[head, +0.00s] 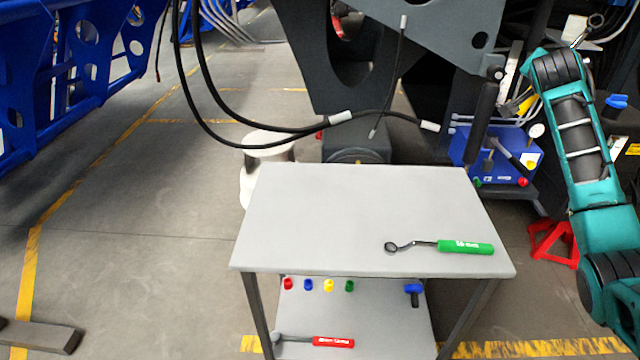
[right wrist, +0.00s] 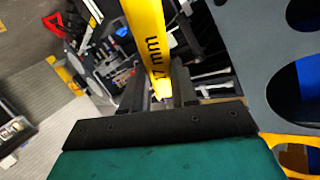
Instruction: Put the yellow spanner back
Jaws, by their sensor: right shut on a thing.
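The yellow spanner (right wrist: 146,38) is in my right gripper (right wrist: 158,88), its yellow handle marked "7 mm" running up between the fingers in the right wrist view. In the head view, part of a yellow handle (head: 520,104) shows beside my right arm. A metal ring end (head: 595,20) sticks up past the arm and looks like the same spanner's; the middle is hidden behind the arm. The spanner is held above the floor, away from the trolley. A green-handled spanner (head: 465,247) lies on the trolley top (head: 340,215). My left gripper is not in view.
A red-handled spanner (head: 332,341) lies on the trolley's lower shelf (head: 380,325), near several small coloured caps. A blue box unit (head: 510,160) stands behind the trolley at right, near a red stand (head: 553,243). Black hoses (head: 240,120) hang from the chassis. The left of the trolley top is clear.

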